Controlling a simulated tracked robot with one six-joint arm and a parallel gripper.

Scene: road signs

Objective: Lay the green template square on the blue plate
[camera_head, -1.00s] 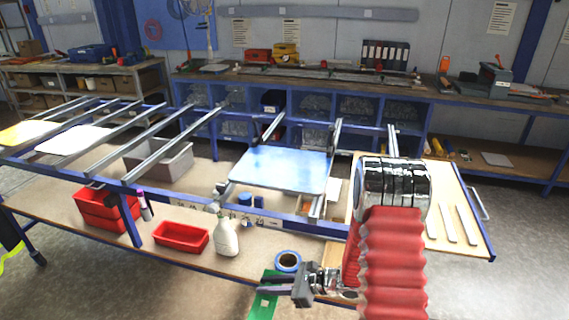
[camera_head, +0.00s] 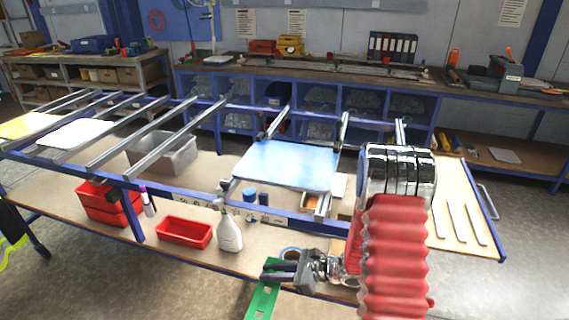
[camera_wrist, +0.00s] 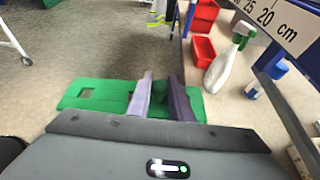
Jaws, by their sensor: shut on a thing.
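My gripper (camera_head: 272,272) is shut on the green template square (camera_head: 262,301), at the front edge of the bench. In the wrist view the green template square (camera_wrist: 92,97) lies across and between the two fingers of my gripper (camera_wrist: 160,82), with a small square hole in its left part. The template's lower end is cut off in the head view. The blue plate (camera_head: 287,165) lies flat on the rails of the frame, farther back than my gripper and apart from the template. It is not seen in the wrist view.
A spray bottle (camera_head: 229,234), a red tray (camera_head: 184,232) and stacked red bins (camera_head: 108,203) stand on the lower bench. A blue rail with a scale (camera_head: 270,219) runs before the plate.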

